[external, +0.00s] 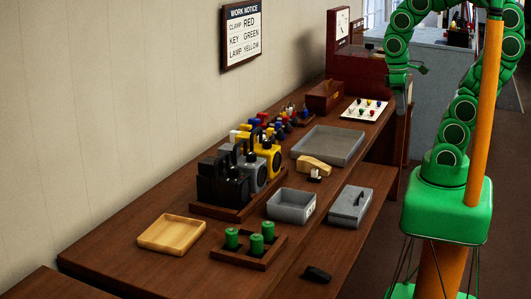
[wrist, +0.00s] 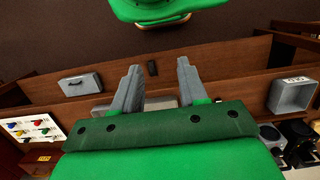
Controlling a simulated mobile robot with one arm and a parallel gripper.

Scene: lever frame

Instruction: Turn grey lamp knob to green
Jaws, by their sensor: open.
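A grey boxy unit (external: 251,173) stands in the row on the desk, between a black unit (external: 222,188) and a yellow unit (external: 267,155). I cannot make out its lamp knob or what colour the knob is set to. My gripper (wrist: 158,85) is open and empty in the wrist view, its two grey fingers apart above the desk. In the external view my arm reaches over the desk's far right end, well away from the grey unit. In the wrist view dark units (wrist: 298,132) show at the lower right edge, partly cut off.
A wall notice (external: 242,33) reads clamp red, key green, lamp yellow. A white panel with coloured knobs (external: 364,109), grey tray (external: 330,145), grey bin (external: 291,205), lidded grey box (external: 350,206), wooden tray (external: 171,234) and rack of green cylinders (external: 250,246) occupy the desk.

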